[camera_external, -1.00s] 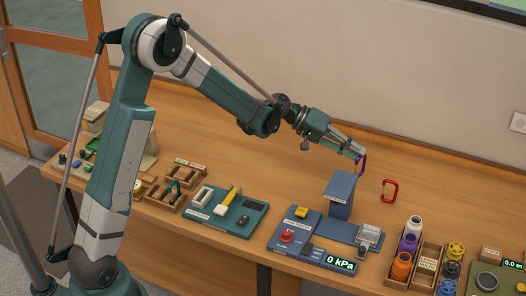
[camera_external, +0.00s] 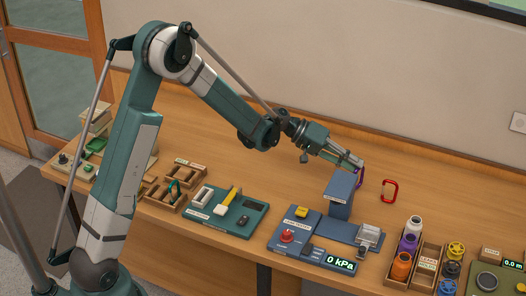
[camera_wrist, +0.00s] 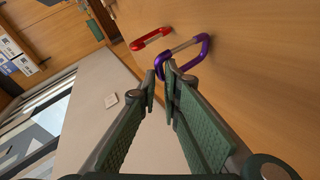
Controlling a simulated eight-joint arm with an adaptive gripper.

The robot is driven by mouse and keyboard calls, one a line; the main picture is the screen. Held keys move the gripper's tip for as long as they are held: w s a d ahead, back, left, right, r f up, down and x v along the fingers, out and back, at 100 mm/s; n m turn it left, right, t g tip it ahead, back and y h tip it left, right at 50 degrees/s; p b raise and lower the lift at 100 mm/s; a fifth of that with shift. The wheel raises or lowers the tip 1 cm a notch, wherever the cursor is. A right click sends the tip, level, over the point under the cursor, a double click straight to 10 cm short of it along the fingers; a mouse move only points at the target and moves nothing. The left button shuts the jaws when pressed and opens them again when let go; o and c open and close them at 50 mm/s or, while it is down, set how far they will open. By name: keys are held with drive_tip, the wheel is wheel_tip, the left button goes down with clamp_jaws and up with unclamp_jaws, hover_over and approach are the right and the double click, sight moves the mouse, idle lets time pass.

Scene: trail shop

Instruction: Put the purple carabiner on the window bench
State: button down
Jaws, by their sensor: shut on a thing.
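The purple carabiner (camera_wrist: 198,62) is held between the fingertips of my gripper (camera_wrist: 165,78) in the wrist view. In the external view the purple carabiner (camera_external: 360,177) hangs at the tip of my gripper (camera_external: 357,166), just above and behind the blue upright block of the tester. My gripper is shut on it. I cannot pick out which surface is the window bench.
The blue tester (camera_external: 302,240) with its upright block (camera_external: 340,193) is close below my gripper. Bottles in a wooden tray (camera_external: 427,268) stand to the right. The wooden bench (camera_external: 270,160) is clear behind these.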

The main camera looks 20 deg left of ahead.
drive_tip(key=shift+f, duration=0.2)
drive_tip(key=c, duration=2.5)
unclamp_jaws()
drive_tip(key=shift+r, duration=0.15)
drive_tip(key=p+v, duration=0.1)
drive_tip(key=v, duration=1.1)
drive_tip(key=shift+p, duration=0.4)
drive_tip(key=shift+a+r, duration=0.1)
